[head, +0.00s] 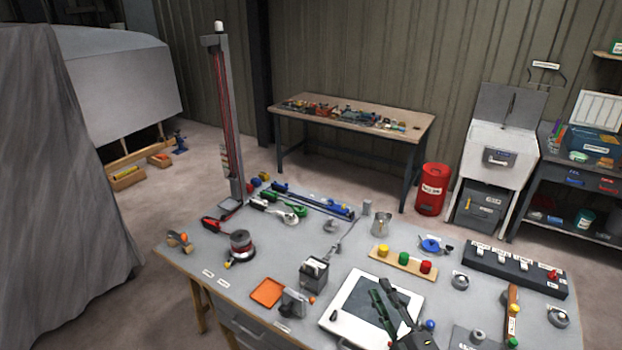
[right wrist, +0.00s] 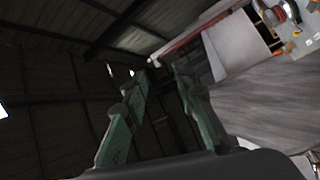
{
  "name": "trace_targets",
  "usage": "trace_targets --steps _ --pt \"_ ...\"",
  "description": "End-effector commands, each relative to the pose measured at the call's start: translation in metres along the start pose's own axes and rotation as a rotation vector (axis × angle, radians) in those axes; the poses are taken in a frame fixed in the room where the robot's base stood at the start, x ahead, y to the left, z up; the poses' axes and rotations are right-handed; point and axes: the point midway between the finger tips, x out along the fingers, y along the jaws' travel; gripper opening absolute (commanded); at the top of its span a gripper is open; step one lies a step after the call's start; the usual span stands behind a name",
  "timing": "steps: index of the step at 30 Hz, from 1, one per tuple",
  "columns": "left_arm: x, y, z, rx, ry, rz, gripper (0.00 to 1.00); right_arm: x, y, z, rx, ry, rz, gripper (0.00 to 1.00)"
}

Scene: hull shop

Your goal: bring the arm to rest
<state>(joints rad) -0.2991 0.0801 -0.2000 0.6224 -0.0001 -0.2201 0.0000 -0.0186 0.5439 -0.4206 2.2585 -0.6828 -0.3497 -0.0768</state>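My right gripper (head: 383,291) is in the lower middle of the head view, in front of a white-framed panel with a dark centre (head: 350,307) on the workbench (head: 185,262). Its green fingers also show in the right wrist view (right wrist: 162,72), standing apart with nothing between them. The gripper is open and empty. In the wrist view it points toward the dark ribbed wall and roof, away from the bench top. My left gripper is in neither view.
Around the gripper, the bench holds a grey box (head: 314,272), an orange tray (head: 267,292), a wooden strip with coloured knobs (head: 403,262) and a black switch strip (head: 513,270). A tall grey post (head: 229,120) rises at the back left. A red drum (head: 432,190) stands behind.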

Motion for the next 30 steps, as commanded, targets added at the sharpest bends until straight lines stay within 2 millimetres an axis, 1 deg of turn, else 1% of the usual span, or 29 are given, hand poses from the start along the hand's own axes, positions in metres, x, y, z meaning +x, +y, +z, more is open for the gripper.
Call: trace_targets --steps 1,2,3,5,6,8,9,11,12,14,15,18,21,24,30 --pt "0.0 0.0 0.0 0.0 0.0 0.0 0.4 -0.014 -0.009 0.035 0.092 -0.124 -0.015 0.26" --pt "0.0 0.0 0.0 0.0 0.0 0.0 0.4 -0.022 -0.014 0.054 0.142 -0.194 -0.026 0.26" --pt "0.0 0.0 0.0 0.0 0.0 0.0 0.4 -0.036 -0.024 0.078 0.208 -0.286 -0.042 0.26" --pt "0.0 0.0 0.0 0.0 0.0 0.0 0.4 -0.059 -0.04 0.112 0.299 -0.419 -0.069 0.26" --pt "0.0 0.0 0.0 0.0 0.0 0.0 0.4 -0.077 -0.053 0.131 0.358 -0.504 -0.091 0.26" --pt "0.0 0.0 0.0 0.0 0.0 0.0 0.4 -0.107 -0.073 0.156 0.442 -0.629 -0.124 0.26" --pt "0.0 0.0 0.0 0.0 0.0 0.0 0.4 -0.128 -0.088 0.17 0.497 -0.71 -0.149 0.26" --pt "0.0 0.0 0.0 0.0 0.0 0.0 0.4 -0.163 -0.11 0.186 0.576 -0.83 -0.189 0.26" --pt "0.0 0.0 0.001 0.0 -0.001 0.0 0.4 -0.186 -0.125 0.195 0.627 -0.906 -0.216 0.26" --pt "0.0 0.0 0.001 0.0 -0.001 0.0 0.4 -0.22 -0.146 0.202 0.698 -1.011 -0.258 0.26" --pt "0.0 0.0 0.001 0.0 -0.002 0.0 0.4 -0.241 -0.158 0.204 0.739 -1.072 -0.284 0.26" --pt "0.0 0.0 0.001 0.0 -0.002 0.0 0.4 -0.284 -0.182 0.204 0.822 -1.197 -0.342 0.26" --pt "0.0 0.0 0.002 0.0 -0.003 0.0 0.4 -0.32 -0.2 0.199 0.885 -1.294 -0.392 0.26" --pt "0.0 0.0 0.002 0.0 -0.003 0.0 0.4 -0.351 -0.214 0.191 0.941 -1.376 -0.438 0.26" --pt "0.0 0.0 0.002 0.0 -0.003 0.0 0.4 -0.404 -0.235 0.171 1.035 -1.517 -0.522 0.26"
